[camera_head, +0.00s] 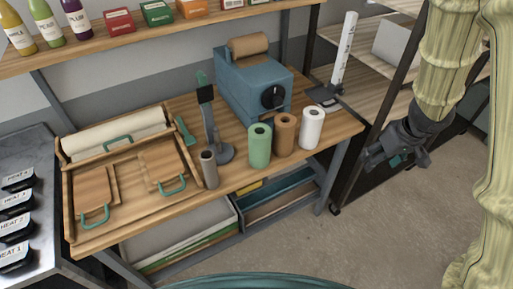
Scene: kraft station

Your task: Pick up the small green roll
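The small green roll (259,146) stands upright on the wooden bench, just in front of a blue machine. A brown roll (285,134) stands close on its right, and a white roll (312,127) stands right of that. A thinner grey-brown roll (209,169) stands to its left near the front edge. My gripper (376,160) hangs at the right, off the bench and well apart from the rolls. It is small and dark in the picture, and I cannot tell how far its fingers are apart.
The blue machine (252,88) with a brown roll on top stands behind the rolls. A grey stand (222,151) is left of the green roll. A wooden tray (66,205) fills the bench's left. A shelf (150,44) with bottles and boxes runs above. Floor (330,245) in front is clear.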

